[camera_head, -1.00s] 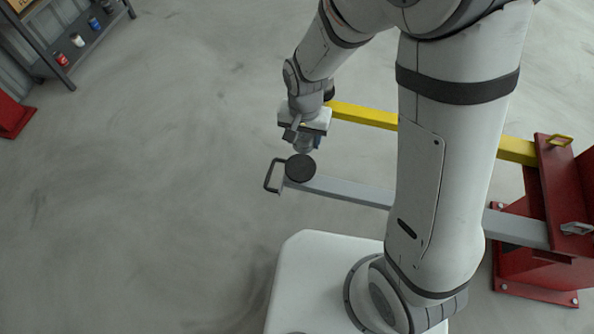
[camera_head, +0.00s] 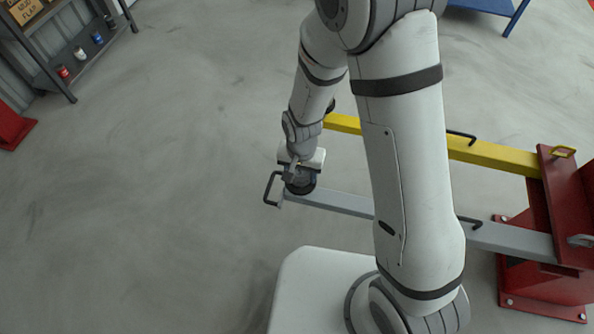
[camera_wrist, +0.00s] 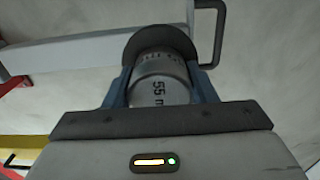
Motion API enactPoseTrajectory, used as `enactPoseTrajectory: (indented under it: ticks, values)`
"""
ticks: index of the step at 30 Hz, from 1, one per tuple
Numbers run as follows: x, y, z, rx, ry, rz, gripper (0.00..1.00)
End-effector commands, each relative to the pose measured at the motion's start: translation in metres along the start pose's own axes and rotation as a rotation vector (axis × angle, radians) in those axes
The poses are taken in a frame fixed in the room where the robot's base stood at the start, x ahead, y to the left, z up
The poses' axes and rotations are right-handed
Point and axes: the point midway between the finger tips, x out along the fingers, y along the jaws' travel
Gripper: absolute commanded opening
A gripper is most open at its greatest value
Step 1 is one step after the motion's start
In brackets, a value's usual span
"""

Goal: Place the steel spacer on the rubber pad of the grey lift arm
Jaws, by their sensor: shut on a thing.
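The steel spacer (camera_wrist: 158,88), a silvery cylinder marked "55 m…", is between the two blue fingers of my gripper (camera_wrist: 160,85) in the wrist view. My gripper (camera_head: 300,178) is shut on it. The round black rubber pad (camera_wrist: 160,38) lies right beyond the spacer's far end. In the head view the gripper is over the pad (camera_head: 301,189) at the left end of the grey lift arm (camera_head: 340,202) and covers much of it. The grey arm also shows in the wrist view (camera_wrist: 70,53). I cannot tell whether the spacer touches the pad.
A black handle (camera_head: 268,188) stands out at the grey arm's end, close to my gripper. A yellow lift arm (camera_head: 490,154) runs behind. Both arms meet the red post (camera_head: 555,205) at right. A shelf (camera_head: 75,60) with small cans stands far left. The floor at left is clear.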

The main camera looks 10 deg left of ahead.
Motion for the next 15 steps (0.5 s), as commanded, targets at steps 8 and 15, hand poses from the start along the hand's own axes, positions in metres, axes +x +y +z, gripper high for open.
enactPoseTrajectory:
  ticks: [8,15]
  values:
    - [0.003,0.0002,-0.0001,0.0,0.0,0.0,0.59]
    - [0.0029,0.0003,-0.0001,0.0,0.0,0.0,0.73]
